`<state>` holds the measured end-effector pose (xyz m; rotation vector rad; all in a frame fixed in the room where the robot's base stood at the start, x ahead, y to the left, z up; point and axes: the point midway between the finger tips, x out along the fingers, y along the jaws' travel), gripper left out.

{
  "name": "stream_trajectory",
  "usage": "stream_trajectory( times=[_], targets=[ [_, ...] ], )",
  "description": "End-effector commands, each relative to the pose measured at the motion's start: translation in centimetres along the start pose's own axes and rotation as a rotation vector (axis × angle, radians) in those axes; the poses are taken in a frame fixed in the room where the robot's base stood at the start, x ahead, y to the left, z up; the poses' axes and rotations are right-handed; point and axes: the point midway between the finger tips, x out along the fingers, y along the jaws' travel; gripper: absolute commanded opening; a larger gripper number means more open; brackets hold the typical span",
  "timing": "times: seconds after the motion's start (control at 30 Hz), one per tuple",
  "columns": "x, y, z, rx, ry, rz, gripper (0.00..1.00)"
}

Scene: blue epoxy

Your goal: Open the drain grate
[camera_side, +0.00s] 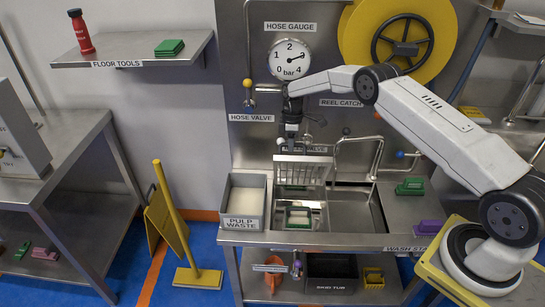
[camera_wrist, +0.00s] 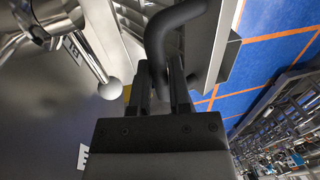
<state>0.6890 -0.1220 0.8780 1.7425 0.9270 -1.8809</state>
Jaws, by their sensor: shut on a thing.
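The drain grate (camera_side: 303,170) is a slotted silver panel. It stands steeply raised at the back of the steel sink, over the open well (camera_side: 296,215). My gripper (camera_side: 292,146) is at the grate's top edge. In the wrist view, my gripper (camera_wrist: 160,80) is shut on a dark curved bar (camera_wrist: 172,32), which looks like the grate's handle. The contact is partly hidden by the fingers. A green and white block (camera_side: 299,216) lies in the well below the grate.
A pulp waste bin (camera_side: 243,203) stands left of the well. A curved faucet (camera_side: 358,142) and a green brush (camera_side: 410,187) are to the right. The hose gauge (camera_side: 290,60) and yellow reel (camera_side: 398,40) are on the panel behind. A yellow-handled squeegee (camera_side: 180,230) stands at left.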

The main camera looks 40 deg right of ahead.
Motion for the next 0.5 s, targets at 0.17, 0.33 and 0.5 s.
stream_trajectory(
  times=[0.17,0.33,0.5],
  targets=[
    [0.71,0.02,0.59,0.004,-0.011,-0.007,0.0],
    [0.65,0.01,0.55,0.004,-0.01,-0.007,0.52],
    [0.44,-0.02,0.33,0.002,-0.007,-0.005,0.58]
  ],
)
